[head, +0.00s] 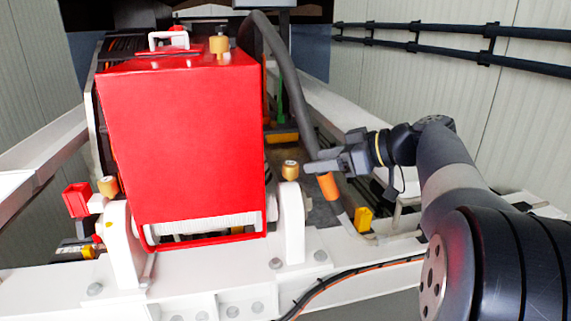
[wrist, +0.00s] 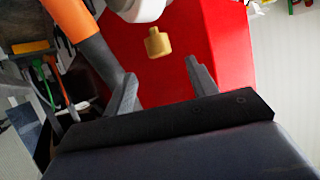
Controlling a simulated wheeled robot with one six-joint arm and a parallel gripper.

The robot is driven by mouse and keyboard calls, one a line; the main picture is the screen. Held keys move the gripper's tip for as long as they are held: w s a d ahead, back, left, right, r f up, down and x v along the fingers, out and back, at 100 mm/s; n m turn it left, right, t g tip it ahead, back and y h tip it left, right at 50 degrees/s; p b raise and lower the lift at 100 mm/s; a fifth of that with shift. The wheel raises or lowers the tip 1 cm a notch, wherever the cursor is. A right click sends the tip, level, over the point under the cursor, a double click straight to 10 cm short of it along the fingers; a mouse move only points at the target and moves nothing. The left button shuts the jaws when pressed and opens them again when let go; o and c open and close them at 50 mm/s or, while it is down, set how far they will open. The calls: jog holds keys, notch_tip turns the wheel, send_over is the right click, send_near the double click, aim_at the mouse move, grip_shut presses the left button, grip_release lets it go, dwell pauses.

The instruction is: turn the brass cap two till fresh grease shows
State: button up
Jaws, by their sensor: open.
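A brass cap (head: 290,170) stands upright on the white bearing block at the right of the red housing. My gripper (head: 308,168) is just right of it, with its fingers pointing left at it. In the wrist view the brass cap (wrist: 158,43) is beyond my open, empty fingertips (wrist: 160,68), in line with the space between them and apart from both. Two more brass caps show in the head view, one on top of the housing (head: 219,43) and one at its left (head: 107,186). I see no number on the caps and no grease at them.
The red housing (head: 180,145) fills the middle left. An orange cylinder (head: 327,186) hangs just below my gripper; an orange part (wrist: 75,22) is close to the left finger in the wrist view. A dark hose (head: 285,70) rises behind. A white beam (head: 200,285) runs across the front.

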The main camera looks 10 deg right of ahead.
aim_at(297, 166)
jog(key=p+x, duration=0.1)
jog(key=x, duration=0.7)
jog(key=shift+w+a+f+p, duration=0.1)
jog(key=shift+p, duration=0.25)
jog(key=c, duration=1)
jog(key=shift+f+b, duration=0.15)
jog(key=shift+b, duration=0.4)
